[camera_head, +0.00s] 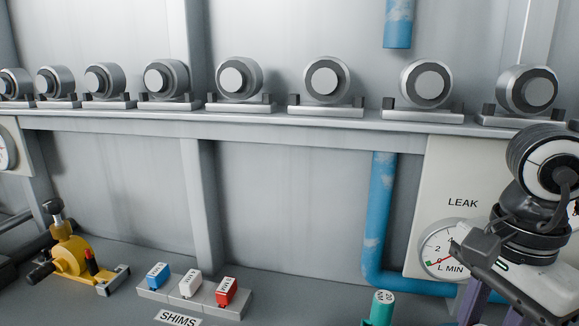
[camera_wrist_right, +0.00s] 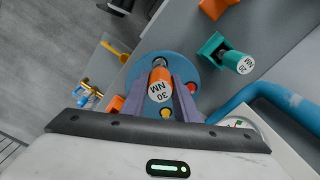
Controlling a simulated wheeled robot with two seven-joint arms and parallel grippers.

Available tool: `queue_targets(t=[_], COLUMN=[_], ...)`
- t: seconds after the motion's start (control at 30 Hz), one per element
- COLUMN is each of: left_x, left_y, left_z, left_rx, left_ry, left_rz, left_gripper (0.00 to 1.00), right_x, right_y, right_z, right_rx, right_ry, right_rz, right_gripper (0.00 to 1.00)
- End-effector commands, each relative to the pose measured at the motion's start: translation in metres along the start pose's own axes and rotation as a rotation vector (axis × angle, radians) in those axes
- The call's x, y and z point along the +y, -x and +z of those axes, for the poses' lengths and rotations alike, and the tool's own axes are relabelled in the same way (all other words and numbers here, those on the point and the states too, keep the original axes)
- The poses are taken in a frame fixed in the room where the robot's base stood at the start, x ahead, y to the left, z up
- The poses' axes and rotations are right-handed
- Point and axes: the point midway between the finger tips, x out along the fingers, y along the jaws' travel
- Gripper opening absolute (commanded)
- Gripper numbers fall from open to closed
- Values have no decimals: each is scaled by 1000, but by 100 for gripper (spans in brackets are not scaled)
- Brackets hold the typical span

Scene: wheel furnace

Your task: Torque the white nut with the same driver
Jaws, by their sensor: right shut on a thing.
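My right gripper (camera_wrist_right: 161,82) has purple fingers shut on an orange driver (camera_wrist_right: 158,92) marked 30 NM. The driver is seen end-on over a round blue disc (camera_wrist_right: 187,68). A red nut (camera_wrist_right: 191,87) and a yellow nut (camera_wrist_right: 166,113) show on the disc beside the fingers. I cannot make out a white nut; the driver and fingers cover part of the disc. I cannot tell whether the driver touches a nut. In the head view my right arm comes in at the right, its purple fingers partly cut off by the lower edge. My left gripper is not in view.
A teal driver (camera_wrist_right: 239,62) marked 20 NM stands in a teal holder; its top shows in the head view (camera_head: 383,305). A blue pipe (camera_head: 380,210) and leak gauge (camera_head: 443,250) are close to my right arm. Shim boxes (camera_head: 190,284) stand at the lower left.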

Motion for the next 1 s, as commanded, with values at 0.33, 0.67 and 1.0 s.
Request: queue_targets(t=[0.33, 0.67, 1.0], left_x=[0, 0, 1], left_y=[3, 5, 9], left_z=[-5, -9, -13], left_rx=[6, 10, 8], left_ry=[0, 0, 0], left_rz=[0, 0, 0], left_gripper=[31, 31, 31], right_x=[0, 0, 0], right_y=[6, 11, 19], right_z=[0, 0, 0], right_rx=[-1, -1, 0], right_ry=[0, 0, 0], right_rz=[-1, -1, -1], right_gripper=[0, 0, 0])
